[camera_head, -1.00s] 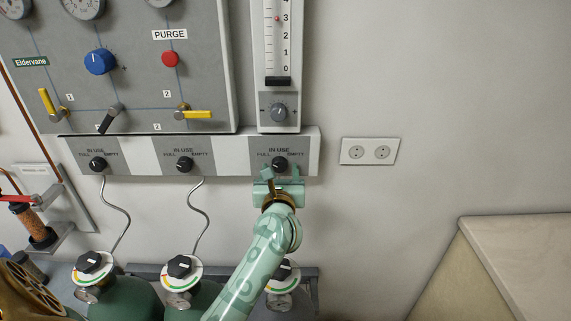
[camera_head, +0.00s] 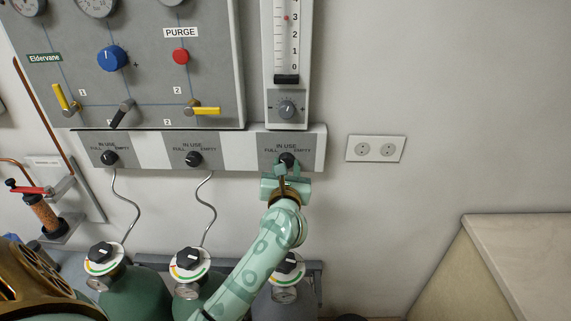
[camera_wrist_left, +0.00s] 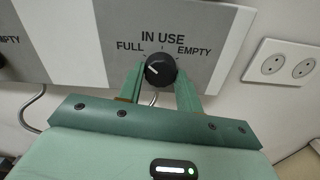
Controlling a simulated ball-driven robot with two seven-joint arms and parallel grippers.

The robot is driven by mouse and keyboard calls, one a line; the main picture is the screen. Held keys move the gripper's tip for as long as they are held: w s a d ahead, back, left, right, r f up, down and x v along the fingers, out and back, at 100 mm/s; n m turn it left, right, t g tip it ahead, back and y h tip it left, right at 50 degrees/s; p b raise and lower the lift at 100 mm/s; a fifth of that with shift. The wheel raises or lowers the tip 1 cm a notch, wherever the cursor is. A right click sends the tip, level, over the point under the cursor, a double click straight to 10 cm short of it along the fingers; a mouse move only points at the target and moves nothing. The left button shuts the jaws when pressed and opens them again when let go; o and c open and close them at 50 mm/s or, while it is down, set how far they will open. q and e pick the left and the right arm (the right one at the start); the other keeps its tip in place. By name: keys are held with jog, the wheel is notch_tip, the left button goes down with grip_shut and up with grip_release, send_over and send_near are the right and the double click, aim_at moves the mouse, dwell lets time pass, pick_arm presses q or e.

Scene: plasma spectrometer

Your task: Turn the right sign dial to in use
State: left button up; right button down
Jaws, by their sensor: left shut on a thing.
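The right sign dial is a small black round knob (camera_head: 287,159) on the right grey sign plate (camera_head: 265,146), labelled FULL, IN USE and EMPTY. In the left wrist view the knob (camera_wrist_left: 160,70) has a white mark that appears to point to the upper left, toward FULL. My left gripper (camera_head: 285,168) reaches up from below and is shut on the knob. In the left wrist view its green fingers (camera_wrist_left: 160,78) stand at the knob's left and right sides. The fingers partly hide the knob in the head view. My right gripper is not in view.
Two similar dials, left (camera_head: 109,158) and middle (camera_head: 193,159), sit on the same strip. A flow meter (camera_head: 288,60) is directly above. A wall socket (camera_head: 376,149) is to the right. Gas cylinders (camera_head: 140,290) stand below. The wall at right is clear.

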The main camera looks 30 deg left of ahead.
pick_arm(q)
jog(key=m+p, duration=1)
dwell(0.5)
jog(key=o, duration=1)
